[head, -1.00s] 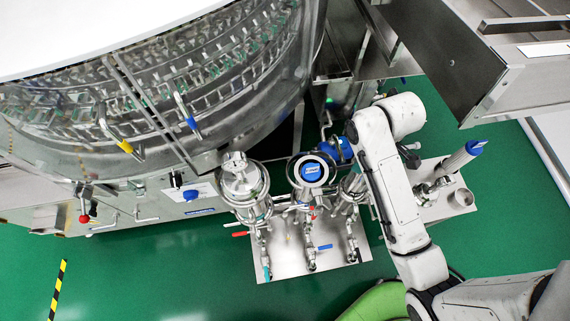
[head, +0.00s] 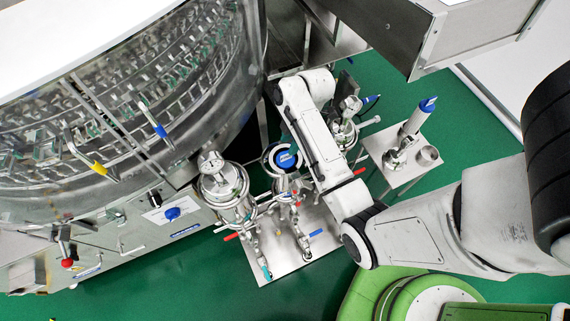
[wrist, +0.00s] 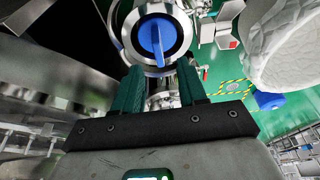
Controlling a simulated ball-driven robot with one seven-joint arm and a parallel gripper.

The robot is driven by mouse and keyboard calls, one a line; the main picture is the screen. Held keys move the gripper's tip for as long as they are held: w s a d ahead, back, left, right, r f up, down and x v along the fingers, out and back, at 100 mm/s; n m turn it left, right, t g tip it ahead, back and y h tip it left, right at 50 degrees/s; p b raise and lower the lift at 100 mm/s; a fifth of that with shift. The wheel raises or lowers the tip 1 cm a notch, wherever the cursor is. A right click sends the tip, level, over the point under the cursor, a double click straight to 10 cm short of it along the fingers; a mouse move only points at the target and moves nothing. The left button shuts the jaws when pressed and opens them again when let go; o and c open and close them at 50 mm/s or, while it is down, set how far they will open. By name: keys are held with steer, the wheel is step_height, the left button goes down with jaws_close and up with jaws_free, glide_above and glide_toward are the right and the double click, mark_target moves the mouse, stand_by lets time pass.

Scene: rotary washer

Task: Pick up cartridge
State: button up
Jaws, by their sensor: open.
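I cannot tell the cartridge in the wrist view.
The large round washer (head: 120,120) fills the left. Steel housings with valves (head: 226,190) and a blue-topped one (head: 288,160) stand on a steel plate near my arm. A steel cabinet (head: 450,35) overhangs at the upper right. Green floor (head: 470,120) lies open at right.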

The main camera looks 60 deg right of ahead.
glide_above(286, 169)
steer(key=w+d, duration=0.1)
steer(key=d, duration=0.2)
steer(key=shift+d+p+x, duration=0.1)
steer(key=shift+d+x, duration=0.1)
steer(key=shift+x, duration=0.65)
steer(key=shift+d+p+x, duration=0.1)
steer(key=shift+d+x, duration=0.05)
steer(key=shift+x, duration=0.65)
steer(key=shift+d+p+x, duration=0.1)
steer(key=shift+d+x, duration=0.1)
steer(key=shift+x, duration=0.65)
steer(key=shift+s+f, duration=0.15)
steer(key=shift+s, duration=0.05)
jaws_close()
